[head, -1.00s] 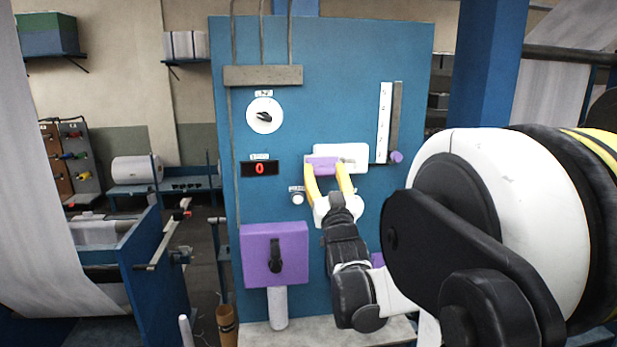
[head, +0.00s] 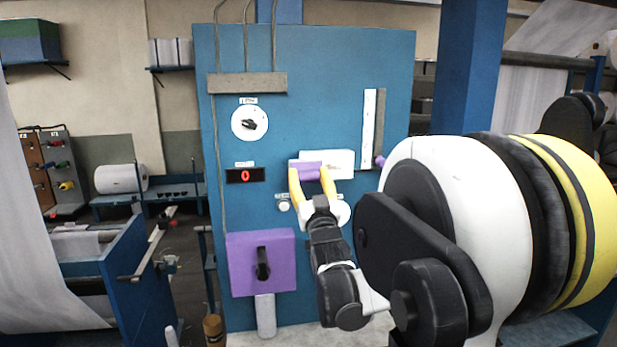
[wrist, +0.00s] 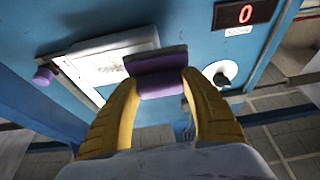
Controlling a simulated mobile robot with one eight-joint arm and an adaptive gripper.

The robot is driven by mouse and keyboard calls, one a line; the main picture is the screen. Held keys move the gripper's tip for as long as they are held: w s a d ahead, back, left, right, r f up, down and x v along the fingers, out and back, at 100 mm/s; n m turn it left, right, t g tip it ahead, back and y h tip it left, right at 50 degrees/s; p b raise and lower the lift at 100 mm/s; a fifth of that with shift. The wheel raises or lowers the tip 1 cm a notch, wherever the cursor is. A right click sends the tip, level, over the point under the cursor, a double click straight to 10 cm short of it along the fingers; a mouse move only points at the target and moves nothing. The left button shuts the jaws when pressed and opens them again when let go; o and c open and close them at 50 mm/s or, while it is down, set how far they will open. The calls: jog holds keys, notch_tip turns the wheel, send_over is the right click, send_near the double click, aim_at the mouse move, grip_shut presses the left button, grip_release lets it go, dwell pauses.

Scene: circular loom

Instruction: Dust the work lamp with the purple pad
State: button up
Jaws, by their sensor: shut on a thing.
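The purple pad (head: 306,170) is in the yellow fingers of my gripper (head: 312,176), in front of the blue panel. In the wrist view the pad (wrist: 160,76) sits between the two fingertips (wrist: 160,88), its darker face outward. My gripper is shut on it. Behind the pad is a pale rectangular box or plate (head: 338,164), partly hidden by the pad; it also shows in the wrist view (wrist: 100,62). I cannot tell whether this is the work lamp or whether the pad touches it. No other lamp is clearly seen.
The blue panel (head: 300,100) also carries a white dial (head: 249,122), a red 0 display (head: 245,175), a purple box with a black handle (head: 243,275) and a vertical scale (head: 369,130). A small round knob (wrist: 222,73) is close beside my gripper.

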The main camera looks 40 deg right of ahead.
aim_at(320, 173)
jog(key=shift+w+d, duration=0.5)
jog(key=shift+w, duration=0.25)
jog(key=shift+s+d+b, duration=0.25)
jog(key=shift+s+d, duration=0.25)
jog(key=shift+d, duration=0.2)
jog(key=shift+s+d+b, duration=0.2)
jog(key=shift+s+d, duration=0.3)
jog(key=shift+d, duration=0.15)
jog(key=shift+s+d, duration=0.25)
jog(key=shift+d, duration=0.3)
jog(key=shift+s+d, duration=0.25)
jog(key=shift+d, duration=0.3)
jog(key=shift+s+d+b, duration=0.3)
jog(key=shift+s+d, duration=0.35)
jog(key=shift+d, duration=0.45)
jog(key=shift+s+d+b, duration=0.25)
jog(key=shift+s+d, duration=0.45)
jog(key=shift+d, duration=0.35)
jog(key=shift+s+d+b, duration=0.3)
jog(key=shift+s+d, duration=0.35)
jog(key=shift+d, duration=0.45)
jog(key=shift+w, duration=0.1)
